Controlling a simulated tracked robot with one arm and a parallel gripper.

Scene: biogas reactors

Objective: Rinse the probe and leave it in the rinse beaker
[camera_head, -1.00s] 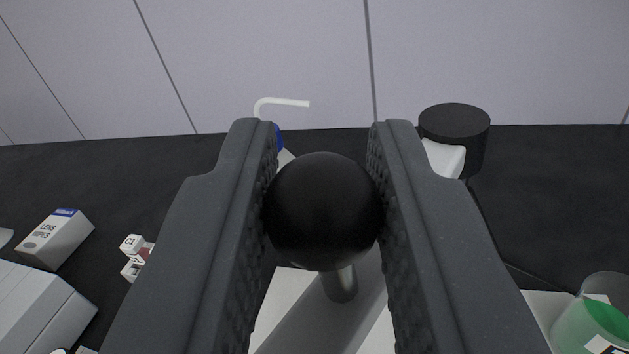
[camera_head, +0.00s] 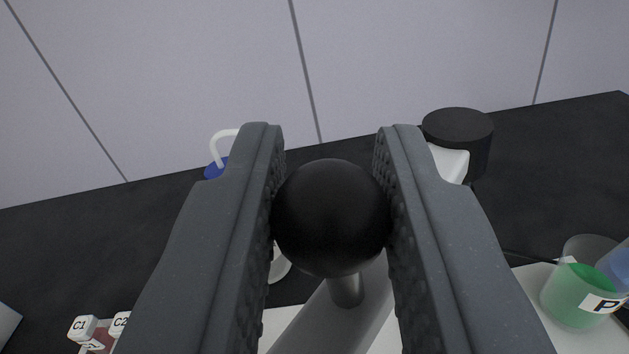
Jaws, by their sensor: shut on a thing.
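My gripper (camera_head: 331,150) is shut on a black ball knob (camera_head: 330,220), with a finger on each side. The knob sits on a short metal stem that rises from a grey bar (camera_head: 335,325). A black cylinder (camera_head: 458,135) with a white block (camera_head: 450,162) shows beyond the right finger; it may be the probe's head, but I cannot tell. A blue-capped bottle with a bent white spout (camera_head: 222,145) is partly hidden behind the left finger. A clear cup with green liquid (camera_head: 575,295), marked P, stands at the right. I cannot identify the rinse beaker.
A cup with blue liquid (camera_head: 615,265) is cut off at the right edge. White-capped bottles marked C1 (camera_head: 84,325) and C2 (camera_head: 120,322) are at the lower left. The dark bench (camera_head: 90,240) is bare at the left, with a pale panelled wall (camera_head: 200,70) behind it.

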